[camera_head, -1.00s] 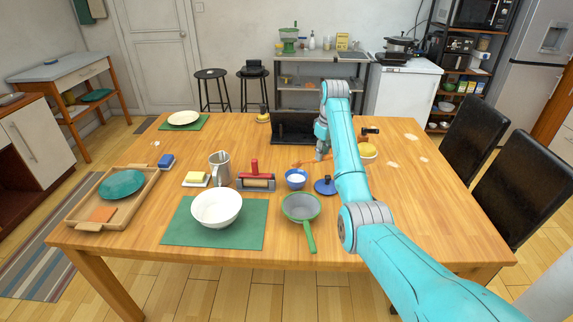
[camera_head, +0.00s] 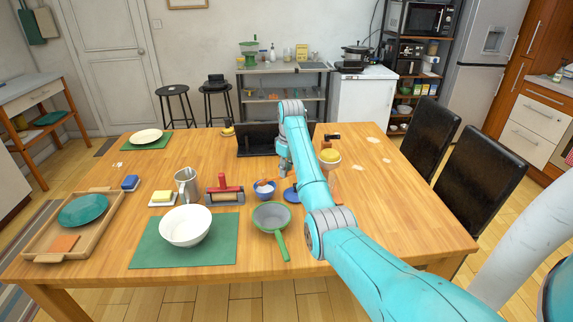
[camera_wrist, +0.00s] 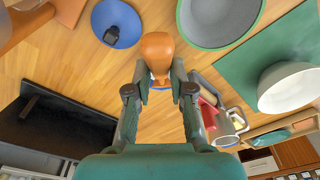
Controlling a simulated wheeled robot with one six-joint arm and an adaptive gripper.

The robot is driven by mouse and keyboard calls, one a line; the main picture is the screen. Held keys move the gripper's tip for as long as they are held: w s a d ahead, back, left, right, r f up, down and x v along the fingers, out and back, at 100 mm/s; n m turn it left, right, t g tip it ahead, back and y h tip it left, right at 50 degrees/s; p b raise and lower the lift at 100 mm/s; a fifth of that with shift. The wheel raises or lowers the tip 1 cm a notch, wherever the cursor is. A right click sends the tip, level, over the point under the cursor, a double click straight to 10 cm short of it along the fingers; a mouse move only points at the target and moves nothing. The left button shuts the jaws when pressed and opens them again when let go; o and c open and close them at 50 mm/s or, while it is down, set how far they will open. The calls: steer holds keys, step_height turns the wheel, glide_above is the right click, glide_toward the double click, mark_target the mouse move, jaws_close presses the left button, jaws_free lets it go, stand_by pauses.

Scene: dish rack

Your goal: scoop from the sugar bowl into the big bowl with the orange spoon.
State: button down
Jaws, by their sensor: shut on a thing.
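My gripper (camera_wrist: 160,88) is shut on the orange spoon (camera_wrist: 157,50), whose end stands up between the fingertips in the wrist view. In the head view my gripper (camera_head: 285,172) is just right of and above the small blue sugar bowl (camera_head: 264,193), which has white contents. The orange spoon (camera_head: 266,183) shows at that bowl's rim; I cannot tell whether it touches the sugar. In the wrist view the spoon and fingers mostly hide the bowl. The big white bowl (camera_head: 185,226) stands on a green mat to the left, and it also shows in the wrist view (camera_wrist: 290,88).
A green pan (camera_head: 271,218) stands in front of the sugar bowl. A blue lid (camera_wrist: 117,22) lies beside it. A red-handled tool (camera_head: 224,192) and a metal pitcher (camera_head: 187,183) stand to the left. A black stand (camera_head: 258,140) is behind.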

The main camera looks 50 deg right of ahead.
steer(key=f, duration=0.4)
steer(key=shift+w+f, duration=0.1)
steer(key=shift+w, duration=0.2)
step_height(320, 180, up, 6)
steer(key=shift+s+f, duration=0.1)
steer(key=shift+s, duration=0.05)
steer(key=shift+s+f+t, duration=1.3)
steer(key=shift+s+t, duration=0.2)
steer(key=shift+t, duration=0.1)
steer(key=shift+s+a+f+t, duration=0.1)
steer(key=shift+s+f+t, duration=1.1)
steer(key=shift+t, duration=0.3)
steer(key=shift+r, duration=0.1)
steer(key=shift+a, duration=0.1)
